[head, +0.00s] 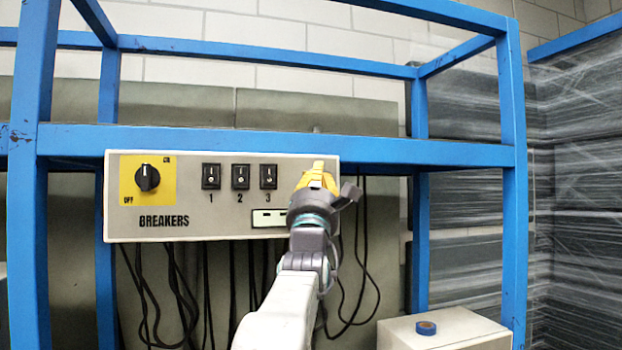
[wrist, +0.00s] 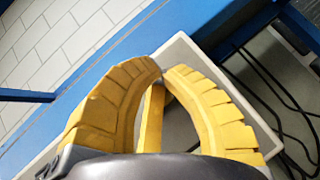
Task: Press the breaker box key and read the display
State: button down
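The breaker box (head: 180,234) is a grey panel marked BREAKERS, fixed to the blue rack. It has a black rotary knob (head: 147,178) on a yellow plate and three black rocker switches (head: 240,177) numbered 1 to 3. A small pale display strip (head: 268,218) with a dark window shows left of my gripper; I cannot read anything on it. My gripper (head: 318,172) is in front of the box's right end and hides that part. In the wrist view its yellow fingertips (wrist: 163,71) meet. A yellow strip (wrist: 151,118) shows between the fingers; I cannot tell whether it is the key.
Blue rack posts (head: 514,200) and a crossbar (head: 440,152) frame the box. Black cables (head: 180,285) hang below it. A pale box (head: 460,325) with a blue round item (head: 426,328) stands at lower right. Wrapped stacks (head: 580,220) are at the right.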

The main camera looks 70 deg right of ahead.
jog(key=shift+s+a+f+b, duration=0.1)
jog(key=shift+a+b, duration=0.1)
jog(key=shift+b, duration=0.25)
jog(key=shift+s+a, duration=0.1)
jog(key=shift+s+a+b, duration=0.15)
jog(key=shift+a+b, duration=0.2)
jog(key=shift+b, duration=0.2)
dwell(0.8)
